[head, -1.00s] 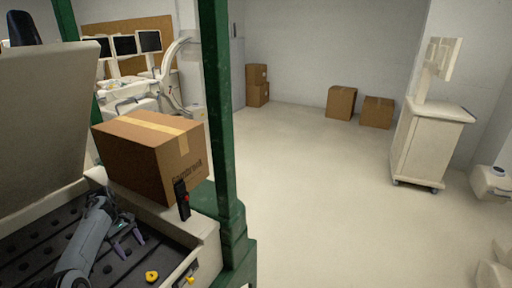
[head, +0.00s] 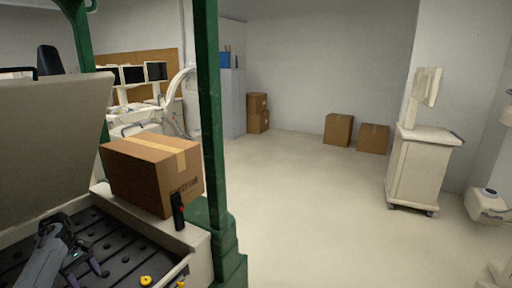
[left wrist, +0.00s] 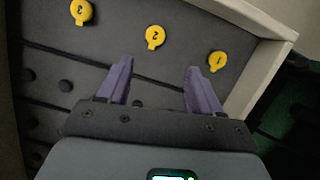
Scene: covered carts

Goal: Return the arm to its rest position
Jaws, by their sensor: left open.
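My left arm (head: 42,258) reaches in from the lower left of the head view, over the cart's dark, dimpled tray. My left gripper (head: 88,273) is there with its purple fingers apart. In the left wrist view the gripper (left wrist: 158,80) is open with nothing between its fingers, above the dark tray (left wrist: 110,45). Yellow tags marked 3 (left wrist: 81,11), 2 (left wrist: 154,37) and 1 (left wrist: 217,61) lie ahead of the fingertips. My right gripper is not in view.
The cart's raised lid (head: 50,140) stands at the left. A cardboard box (head: 150,175) sits on the cart's far rim beside a black handle (head: 178,211). A green post (head: 207,120) rises just right. Open floor (head: 310,215) lies beyond, with a white cabinet (head: 419,170).

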